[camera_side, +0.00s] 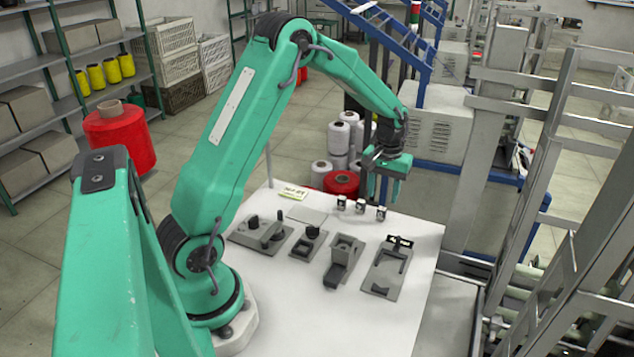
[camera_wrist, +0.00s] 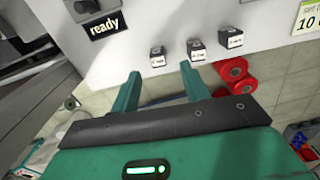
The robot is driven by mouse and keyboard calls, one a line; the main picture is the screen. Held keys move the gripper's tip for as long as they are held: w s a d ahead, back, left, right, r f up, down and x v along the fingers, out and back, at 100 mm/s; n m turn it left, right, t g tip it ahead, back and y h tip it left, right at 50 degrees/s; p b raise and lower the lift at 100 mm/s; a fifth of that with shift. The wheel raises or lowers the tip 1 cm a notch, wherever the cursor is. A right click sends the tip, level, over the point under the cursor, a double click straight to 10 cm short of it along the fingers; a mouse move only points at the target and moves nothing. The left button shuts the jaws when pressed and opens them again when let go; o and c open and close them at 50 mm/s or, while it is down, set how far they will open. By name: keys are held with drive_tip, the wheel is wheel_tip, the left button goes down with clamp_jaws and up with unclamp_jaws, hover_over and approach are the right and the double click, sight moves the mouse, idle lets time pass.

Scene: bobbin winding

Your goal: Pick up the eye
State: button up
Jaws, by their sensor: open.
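Three small dark blocks with white labelled tops stand in a row at the table's back edge: left (camera_side: 341,202), middle (camera_side: 360,205) and right (camera_side: 381,213). They also show in the wrist view as left (camera_wrist: 157,57), middle (camera_wrist: 196,50) and right (camera_wrist: 230,38). Their labels are too small to read, so I cannot tell which is the eye. My gripper (camera_side: 383,192) is open and empty, above the table's back edge near these blocks. In the wrist view its fingertips (camera_wrist: 161,70) lie apart, just below the left block in the picture.
Several grey fixtures stand on the white table (camera_side: 290,320), one with a black top piece (camera_side: 398,242). A yellowish card (camera_side: 292,191) lies at the back left. A "ready" sign (camera_wrist: 104,26) shows in the wrist view. Red spools (camera_side: 341,183) stand beyond the table. The table's front is clear.

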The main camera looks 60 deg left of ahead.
sight(382, 208)
drive_tip(key=shift+f, duration=0.45)
drive_tip(key=shift+f, duration=0.1)
drive_tip(key=shift+w+d+f, duration=0.1)
drive_tip(key=shift+w+f, duration=0.05)
drive_tip(key=shift+f, duration=2.35)
clamp_jaws()
